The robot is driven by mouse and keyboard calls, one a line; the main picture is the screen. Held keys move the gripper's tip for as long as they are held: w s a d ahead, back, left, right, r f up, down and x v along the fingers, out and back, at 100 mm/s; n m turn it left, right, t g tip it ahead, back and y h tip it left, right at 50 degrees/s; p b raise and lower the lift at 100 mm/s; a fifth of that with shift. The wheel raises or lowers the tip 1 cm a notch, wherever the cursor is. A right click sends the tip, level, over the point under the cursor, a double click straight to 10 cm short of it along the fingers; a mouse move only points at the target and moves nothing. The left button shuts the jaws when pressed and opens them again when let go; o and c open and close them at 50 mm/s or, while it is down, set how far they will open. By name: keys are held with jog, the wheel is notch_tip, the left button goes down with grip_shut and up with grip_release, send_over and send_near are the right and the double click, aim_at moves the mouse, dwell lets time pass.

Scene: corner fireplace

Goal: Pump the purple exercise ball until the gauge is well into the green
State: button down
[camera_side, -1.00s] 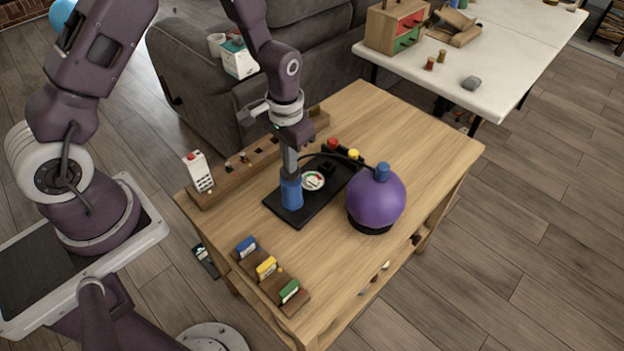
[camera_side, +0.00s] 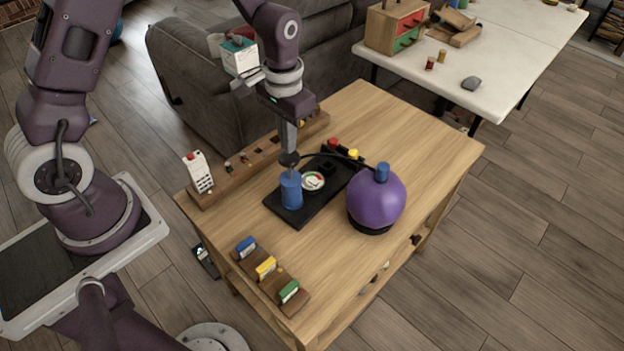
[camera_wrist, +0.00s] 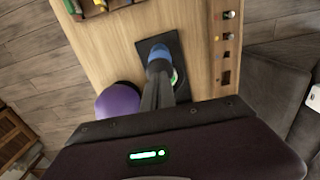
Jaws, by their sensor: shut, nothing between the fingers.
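The purple ball (camera_side: 376,203) sits in a dark ring on the wooden table, with a blue cap on top and a black hose running to the pump. The pump's blue cylinder (camera_side: 291,191) stands on a black base plate (camera_side: 294,218), with a dark knob (camera_side: 289,160) above it. The round white gauge (camera_side: 313,181) has red and green marks; its needle is too small to read. My gripper (camera_side: 288,149) is shut and empty, its tips at or just above the knob. In the wrist view the fingers (camera_wrist: 159,76) hide part of the blue cylinder (camera_wrist: 160,54) and gauge.
Red and yellow buttons (camera_side: 353,154) sit at the plate's back end. A wooden rack (camera_side: 258,158) with a white device lies along the left edge; a holder with coloured cards (camera_side: 266,270) is at the front. The table's right side is clear.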

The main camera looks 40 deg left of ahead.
aim_at(289, 161)
jog(key=shift+f, duration=0.1)
dwell(2.1)
jog(key=shift+f, duration=3.2)
jog(key=shift+r, duration=3.3)
jog(key=shift+r, duration=2.5)
